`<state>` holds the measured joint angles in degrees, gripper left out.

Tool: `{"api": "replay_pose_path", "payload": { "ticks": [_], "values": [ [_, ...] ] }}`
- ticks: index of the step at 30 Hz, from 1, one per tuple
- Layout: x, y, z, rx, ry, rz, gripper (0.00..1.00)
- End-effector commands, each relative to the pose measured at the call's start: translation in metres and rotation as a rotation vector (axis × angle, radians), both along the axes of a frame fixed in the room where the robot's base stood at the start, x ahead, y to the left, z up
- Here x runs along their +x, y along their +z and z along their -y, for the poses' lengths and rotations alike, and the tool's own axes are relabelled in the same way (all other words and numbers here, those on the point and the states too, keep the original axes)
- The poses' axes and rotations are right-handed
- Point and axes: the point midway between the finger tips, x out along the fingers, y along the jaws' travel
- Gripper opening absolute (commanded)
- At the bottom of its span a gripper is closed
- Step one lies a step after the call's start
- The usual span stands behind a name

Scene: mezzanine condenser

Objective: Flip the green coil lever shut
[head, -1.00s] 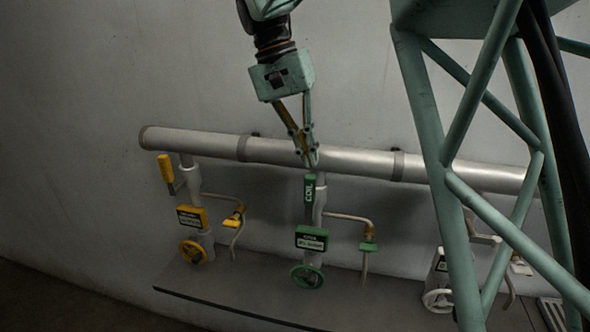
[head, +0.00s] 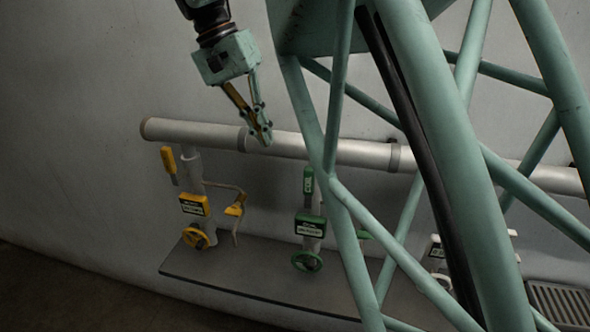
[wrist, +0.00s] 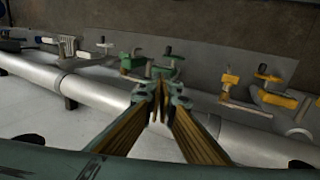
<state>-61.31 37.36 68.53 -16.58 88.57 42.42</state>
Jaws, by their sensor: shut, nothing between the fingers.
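The green coil lever (head: 308,181) stands upright at the top of the middle valve set, just below the silver pipe, in the head view. Below it are a green label box (head: 310,226) and a green handwheel (head: 307,261). My gripper (head: 266,142) is shut and empty, in front of the pipe, above and left of the lever and apart from it in the picture. In the wrist view my gripper's fingertips (wrist: 160,97) are together. Green valve parts (wrist: 131,63) show beyond them there, but I cannot clearly make out the lever.
A yellow valve set with an upright yellow lever (head: 169,161) stands to the left. A white set (head: 437,252) at right is partly hidden by my green truss. The silver pipe (head: 350,152) runs along the wall above a grey ledge (head: 210,270).

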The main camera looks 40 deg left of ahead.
Motion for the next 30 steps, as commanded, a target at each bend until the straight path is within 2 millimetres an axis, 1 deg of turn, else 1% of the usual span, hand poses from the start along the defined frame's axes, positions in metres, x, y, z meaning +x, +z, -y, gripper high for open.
{"api": "replay_pose_path", "payload": {
  "ticks": [8, 14, 20, 30],
  "values": [
    [0.001, -0.003, 0.001, 0.000, 0.000, 0.000, 0.00],
    [0.002, -0.014, 0.006, -0.001, 0.000, 0.000, 0.00],
    [0.005, -0.034, 0.013, -0.001, 0.000, 0.000, 0.00],
    [0.011, -0.075, 0.029, -0.001, 0.000, 0.000, 0.00]
  ]
}}
